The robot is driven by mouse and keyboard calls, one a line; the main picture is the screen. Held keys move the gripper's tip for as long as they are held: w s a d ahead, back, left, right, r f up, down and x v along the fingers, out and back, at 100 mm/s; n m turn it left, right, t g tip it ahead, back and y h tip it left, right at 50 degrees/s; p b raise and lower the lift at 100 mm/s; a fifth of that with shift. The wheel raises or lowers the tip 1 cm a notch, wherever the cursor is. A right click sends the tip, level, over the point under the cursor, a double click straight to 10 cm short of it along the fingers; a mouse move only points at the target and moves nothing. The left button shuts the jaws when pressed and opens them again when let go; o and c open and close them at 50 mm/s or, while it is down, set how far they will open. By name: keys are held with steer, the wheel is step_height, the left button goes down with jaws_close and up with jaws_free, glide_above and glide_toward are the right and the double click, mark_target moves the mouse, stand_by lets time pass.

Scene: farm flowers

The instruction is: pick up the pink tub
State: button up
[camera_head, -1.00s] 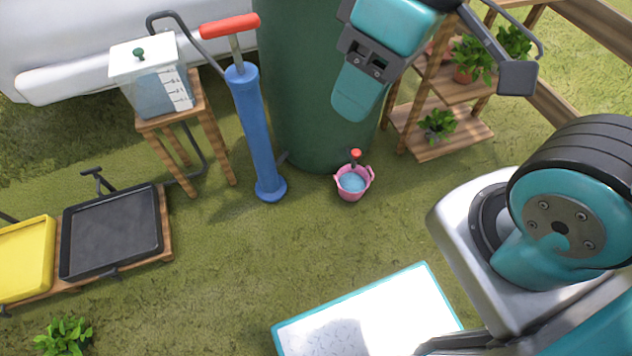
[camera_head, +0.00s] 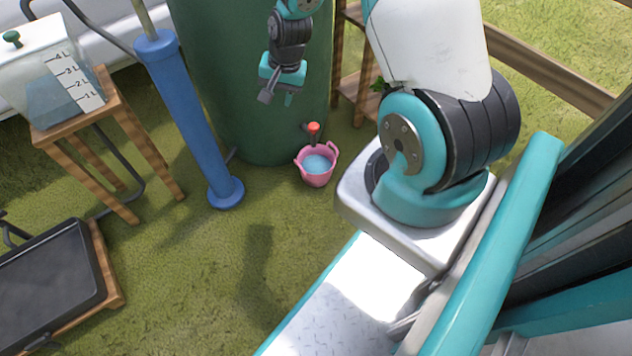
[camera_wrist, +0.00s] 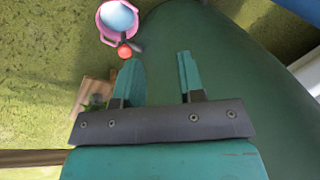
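The pink tub (camera_head: 317,178) stands on the grass at the foot of the green barrel (camera_head: 250,90), under a tap with a red handle (camera_head: 314,128). It has two side handles and pale blue water inside. My gripper (camera_head: 276,98) is above and to the left of the tub, in front of the barrel. In the wrist view the tub (camera_wrist: 118,18) is at the top, beyond the fingers and left of centre. My gripper (camera_wrist: 158,75) shows there with its two teal fingers apart and nothing between them.
A blue pump (camera_head: 190,120) stands left of the barrel. Farther left is a wooden stand (camera_head: 100,105) with a clear measuring tank (camera_head: 50,70). A black tray (camera_head: 55,275) lies at lower left. A wooden plant shelf is partly hidden behind my arm. Grass in front of the tub is clear.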

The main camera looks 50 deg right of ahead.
steer(key=s+d+f+m+h+b, duration=0.15)
steer(key=d+f, duration=0.25)
steer(key=f, duration=0.4)
steer(key=s+d+f+m+b, duration=0.2)
steer(key=s+d+f+m, duration=0.15)
steer(key=f, duration=0.45)
steer(key=m+b, duration=0.1)
steer(key=b, duration=0.1)
glide_toward(329, 172)
steer(key=shift+m+g+h, duration=0.25)
steer(key=shift+m+g, duration=0.05)
steer(key=shift+g, duration=0.1)
steer(key=f+b, duration=0.2)
steer(key=b, duration=0.1)
steer(key=w+f+b, duration=0.1)
steer(key=f+b, duration=0.2)
steer(key=b, duration=0.1)
steer(key=shift+w+d+f, duration=0.2)
steer(key=shift+f, duration=0.05)
steer(key=f+b, duration=0.1)
steer(key=f, duration=0.1)
steer(key=f+b, duration=0.2)
steer(key=w+f+b, duration=0.1)
steer(key=f+b, duration=0.1)
steer(key=shift+d, duration=0.3)
steer(key=shift+r, duration=0.15)
steer(key=shift+c, duration=0.2)
jaws_close()
